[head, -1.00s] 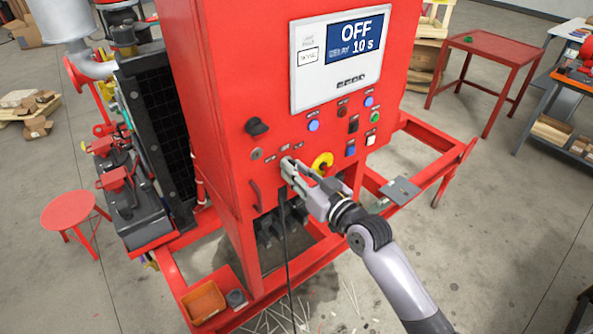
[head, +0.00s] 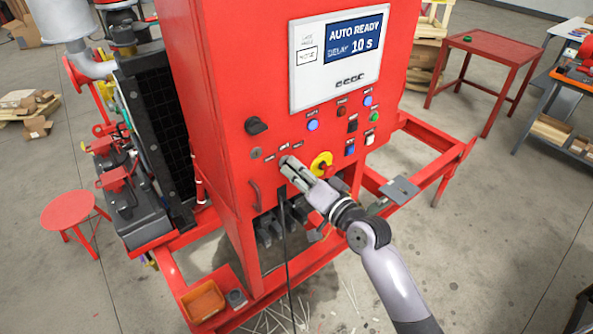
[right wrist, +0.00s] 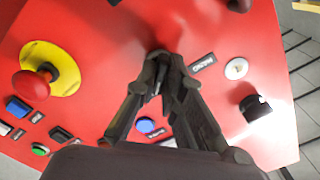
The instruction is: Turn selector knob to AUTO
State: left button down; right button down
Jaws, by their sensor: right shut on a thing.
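The red control cabinet (head: 220,90) carries a display (head: 353,42) that reads AUTO READY with DELAY 10 s. My right gripper (head: 287,163) is at the panel's lower left, shut on the selector knob. The knob is hidden by the fingers in the head view. In the right wrist view the fingertips (right wrist: 160,60) close together at the red panel and cover most of the knob. A small label is beside the fingertips there. My left gripper is in neither view.
A yellow-ringed red emergency button (head: 321,162) sits just right of my gripper. A black rotary knob (head: 256,126) is up and left of it. Several coloured buttons (head: 313,125) lie above. A dark cable hangs below the gripper.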

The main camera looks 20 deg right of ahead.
jog(key=shift+r, duration=0.15)
dwell(0.4)
jog(key=c, duration=1.7)
grip_release()
jog(key=shift+w, duration=0.15)
jog(key=v, duration=1.2)
